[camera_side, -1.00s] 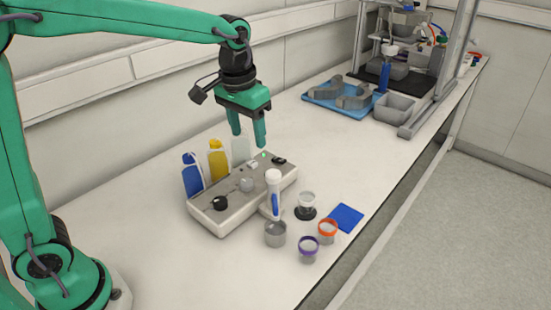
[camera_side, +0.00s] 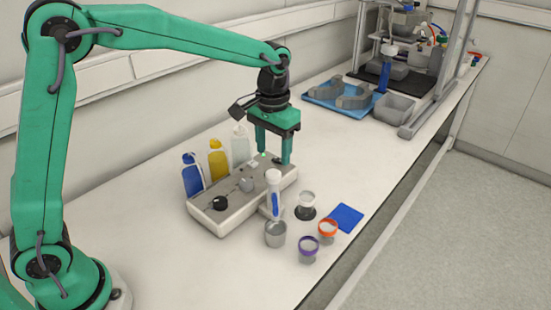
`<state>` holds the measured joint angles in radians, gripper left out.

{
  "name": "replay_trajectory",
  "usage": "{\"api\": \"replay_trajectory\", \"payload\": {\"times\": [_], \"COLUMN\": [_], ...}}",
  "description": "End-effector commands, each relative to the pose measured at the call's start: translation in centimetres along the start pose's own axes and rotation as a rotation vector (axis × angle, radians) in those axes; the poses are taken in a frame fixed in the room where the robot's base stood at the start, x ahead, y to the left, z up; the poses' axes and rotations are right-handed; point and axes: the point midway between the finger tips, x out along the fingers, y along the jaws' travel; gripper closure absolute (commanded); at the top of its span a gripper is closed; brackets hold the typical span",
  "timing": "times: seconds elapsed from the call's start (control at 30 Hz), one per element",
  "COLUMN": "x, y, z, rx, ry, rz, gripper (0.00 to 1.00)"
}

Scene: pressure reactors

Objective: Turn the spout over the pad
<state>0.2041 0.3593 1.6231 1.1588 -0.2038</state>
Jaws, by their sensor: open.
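A blue square pad (camera_side: 346,217) lies flat on the bench at the right of the small containers. I cannot tell for certain which part is the spout; a white upright piece with a blue front (camera_side: 274,197) stands at the front edge of a light grey console (camera_side: 222,223). My gripper (camera_side: 274,158) is open and empty, fingers pointing down, over the far right end of the console. Its fingers partly hide the small black part there, and I cannot tell whether they touch it.
The console carries a black knob (camera_side: 219,203) and a grey knob (camera_side: 247,185). Blue (camera_side: 192,178), yellow (camera_side: 217,162) and white bottles (camera_side: 240,147) stand behind it. A metal cup (camera_side: 275,234), purple-rimmed (camera_side: 308,247) and orange-rimmed cups (camera_side: 327,229), and a clear-topped cup (camera_side: 307,201) stand in front.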

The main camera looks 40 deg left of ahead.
Motion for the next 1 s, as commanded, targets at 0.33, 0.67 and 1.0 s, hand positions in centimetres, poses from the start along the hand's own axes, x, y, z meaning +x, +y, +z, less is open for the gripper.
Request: {"api": "replay_trajectory", "payload": {"times": [0.33,0.67,1.0], "x": [4.3,6.1,6.1], "y": [0.0,0.0,0.0], "z": [0.1,0.0,0.0], "rx": [0.0,0.0,0.0], "ry": [-0.004,0.0,0.0], "rz": [-0.001,0.0,0.0], "gripper": [0.44,0.44,0.66]}}
